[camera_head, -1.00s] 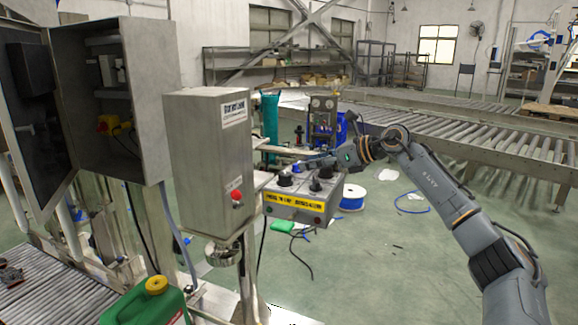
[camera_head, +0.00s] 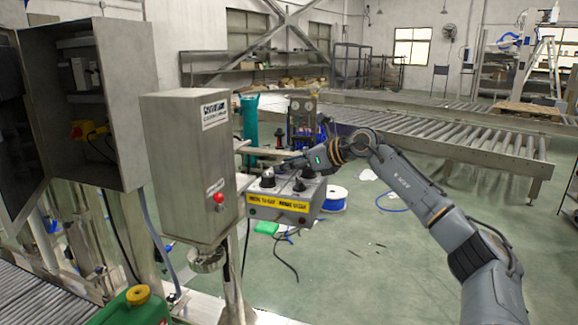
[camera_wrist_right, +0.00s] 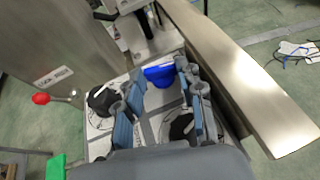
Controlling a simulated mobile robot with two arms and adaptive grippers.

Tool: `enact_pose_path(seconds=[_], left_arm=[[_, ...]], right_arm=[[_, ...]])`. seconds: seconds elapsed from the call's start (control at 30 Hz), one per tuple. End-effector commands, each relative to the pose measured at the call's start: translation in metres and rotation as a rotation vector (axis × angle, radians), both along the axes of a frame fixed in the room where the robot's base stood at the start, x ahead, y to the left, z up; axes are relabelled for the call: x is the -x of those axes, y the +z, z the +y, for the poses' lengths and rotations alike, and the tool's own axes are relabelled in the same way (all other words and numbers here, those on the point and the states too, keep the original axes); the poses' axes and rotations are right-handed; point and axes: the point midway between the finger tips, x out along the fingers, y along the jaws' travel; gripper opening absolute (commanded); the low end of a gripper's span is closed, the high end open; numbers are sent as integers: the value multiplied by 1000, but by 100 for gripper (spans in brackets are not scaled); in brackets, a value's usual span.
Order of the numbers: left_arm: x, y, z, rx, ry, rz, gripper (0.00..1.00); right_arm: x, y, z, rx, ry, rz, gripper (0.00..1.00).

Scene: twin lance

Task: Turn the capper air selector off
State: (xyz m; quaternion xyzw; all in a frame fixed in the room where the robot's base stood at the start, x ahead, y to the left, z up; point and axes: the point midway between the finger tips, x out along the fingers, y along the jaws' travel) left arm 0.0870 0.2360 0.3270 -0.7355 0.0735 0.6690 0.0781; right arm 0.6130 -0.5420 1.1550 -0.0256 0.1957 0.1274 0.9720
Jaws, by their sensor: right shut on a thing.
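The grey control box (camera_head: 284,203) with yellow label strips stands left of centre in the head view, with black knobs on its sloped top. My right gripper (camera_head: 281,165) reaches over the back of that top from the right. In the right wrist view, a blue knob (camera_wrist_right: 159,76) sits between the tips of my right gripper (camera_wrist_right: 160,71), which is shut on it. The label wording is too small to read surely. My left gripper is not in view.
A green can (camera_head: 135,308) is at the front left.

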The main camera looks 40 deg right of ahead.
Motion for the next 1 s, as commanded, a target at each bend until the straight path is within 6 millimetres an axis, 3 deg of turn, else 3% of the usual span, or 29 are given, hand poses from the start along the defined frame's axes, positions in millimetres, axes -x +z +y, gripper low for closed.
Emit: enact_pose_path(seconds=[0.5, 0.97, 1.0], left_arm=[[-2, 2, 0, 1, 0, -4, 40], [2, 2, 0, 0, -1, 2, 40], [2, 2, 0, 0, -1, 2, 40]], right_arm=[[1, -2, 9, 5, -280, 0, 6], [1, -1, 9, -2, -322, -5, 6], [1, -1, 9, -2, -321, -5, 41]])
